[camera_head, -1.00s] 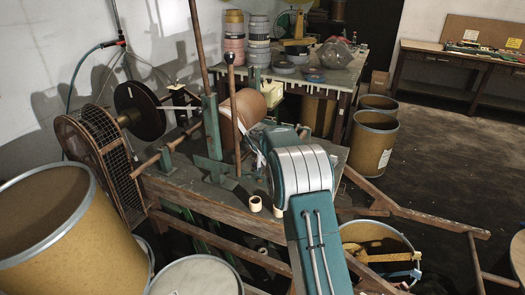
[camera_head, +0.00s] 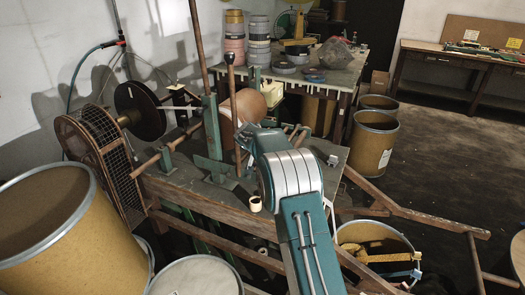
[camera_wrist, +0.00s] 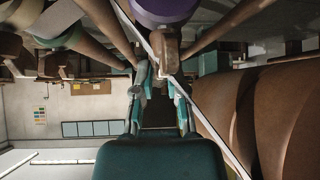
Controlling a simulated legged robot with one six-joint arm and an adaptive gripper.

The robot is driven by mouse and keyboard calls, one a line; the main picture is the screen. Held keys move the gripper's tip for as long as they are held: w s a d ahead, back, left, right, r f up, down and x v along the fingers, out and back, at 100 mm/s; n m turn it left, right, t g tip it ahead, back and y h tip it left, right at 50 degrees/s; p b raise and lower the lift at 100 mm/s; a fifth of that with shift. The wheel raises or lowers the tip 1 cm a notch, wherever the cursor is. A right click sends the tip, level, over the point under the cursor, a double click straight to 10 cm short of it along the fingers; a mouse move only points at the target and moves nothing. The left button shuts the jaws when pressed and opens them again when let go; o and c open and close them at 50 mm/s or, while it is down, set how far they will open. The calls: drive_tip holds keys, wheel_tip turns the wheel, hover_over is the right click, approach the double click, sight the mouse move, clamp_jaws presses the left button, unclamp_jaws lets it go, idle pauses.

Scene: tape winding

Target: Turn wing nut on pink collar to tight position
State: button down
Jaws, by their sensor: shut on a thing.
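In the wrist view, a purple round part (camera_wrist: 165,9) is at the top centre; no collar clearly pink can be made out. A small brown block-like piece (camera_wrist: 165,48), which looks like the wing nut, sits just below it. My gripper (camera_wrist: 160,75) reaches up to this piece and is shut on it, with a finger on either side. The exact contact is dark and partly hidden. In the head view, my arm covers the gripper, and the collar and wing nut cannot be picked out there.
The wooden winding bench (camera_head: 205,203) carries a brown cylinder (camera_head: 247,102), green posts and a pale tape roll (camera_head: 255,204). A dark disc (camera_head: 140,112) and mesh guard (camera_head: 103,155) stand at its left. Fibre drums (camera_head: 48,222) crowd the front left.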

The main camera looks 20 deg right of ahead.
drive_tip(key=shift+a+f, duration=0.1)
drive_tip(key=shift+f, duration=0.05)
drive_tip(key=c, duration=1)
unclamp_jaws()
drive_tip(key=shift+a, duration=0.1)
drive_tip(key=shift+s+a+r, duration=0.1)
drive_tip(key=shift+s+r, duration=0.1)
drive_tip(key=shift+r, duration=0.25)
drive_tip(key=v, duration=1.1)
drive_tip(key=shift+a+f, duration=0.1)
drive_tip(key=shift+a, duration=0.05)
